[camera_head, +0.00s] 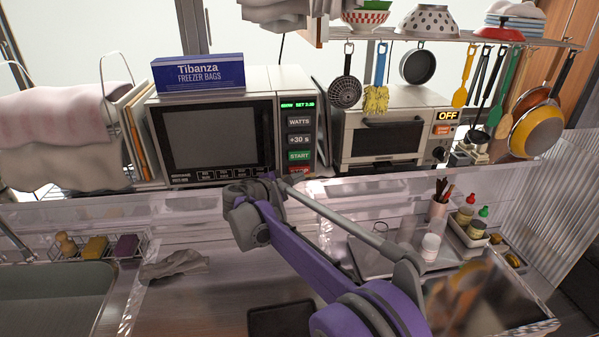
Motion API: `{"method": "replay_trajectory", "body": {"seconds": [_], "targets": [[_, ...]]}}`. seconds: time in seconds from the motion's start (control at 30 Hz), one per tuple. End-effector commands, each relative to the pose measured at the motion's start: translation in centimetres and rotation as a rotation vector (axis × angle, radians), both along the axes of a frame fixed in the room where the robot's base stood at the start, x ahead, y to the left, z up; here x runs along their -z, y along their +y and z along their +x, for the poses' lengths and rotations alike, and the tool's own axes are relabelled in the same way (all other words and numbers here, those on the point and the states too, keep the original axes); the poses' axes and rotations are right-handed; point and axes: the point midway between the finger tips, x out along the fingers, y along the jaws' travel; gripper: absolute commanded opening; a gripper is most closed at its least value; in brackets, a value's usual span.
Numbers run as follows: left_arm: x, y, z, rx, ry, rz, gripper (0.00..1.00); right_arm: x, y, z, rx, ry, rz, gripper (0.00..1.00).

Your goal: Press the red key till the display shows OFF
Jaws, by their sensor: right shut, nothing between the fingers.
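The microwave (215,135) stands on the shelf with a green-lit display (297,105) whose small text is hard to read. Below it are the WATTS, +30 s and green START keys; a red key (299,169) sits at the bottom, partly hidden by my right gripper. My right gripper (293,178) is shut and empty, its tip close in front of the panel's lower end; I cannot tell whether it touches. The toaster oven (385,135) at the right has a display (447,115) reading OFF in yellow, with an orange-red key (443,130) under it. My left gripper is not in view.
A blue freezer bag box (198,74) lies on the microwave. Utensils and pans, such as a yellow pan (536,130), hang at the right. A clear ledge runs below the appliances. A sink (50,300) is at the lower left; jars stand at the right.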

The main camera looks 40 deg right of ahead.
Motion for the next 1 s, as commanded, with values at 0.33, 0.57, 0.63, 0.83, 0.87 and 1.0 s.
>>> {"method": "replay_trajectory", "body": {"seconds": [0.33, 0.57, 0.63, 0.83, 0.87, 1.0], "targets": [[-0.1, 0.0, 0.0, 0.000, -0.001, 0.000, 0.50, 0.0, -0.2, 0.4, 0.000, 0.000, 0.000, 0.00], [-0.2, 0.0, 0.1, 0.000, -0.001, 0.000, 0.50, 0.0, -0.4, 0.6, 0.000, 0.000, 0.000, 0.00], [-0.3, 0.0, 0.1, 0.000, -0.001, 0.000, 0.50, 0.0, -0.4, 0.7, 0.000, 0.000, 0.000, 0.00], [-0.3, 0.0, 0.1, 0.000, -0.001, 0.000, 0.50, 0.0, -0.5, 0.9, 0.000, 0.000, 0.000, 0.00], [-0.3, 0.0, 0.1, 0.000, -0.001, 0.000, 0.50, 0.0, -0.5, 0.9, 0.000, 0.000, 0.000, 0.00], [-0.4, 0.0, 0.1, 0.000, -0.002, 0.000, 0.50, 0.0, -0.6, 1.1, 0.000, 0.000, 0.000, 0.00]]}}
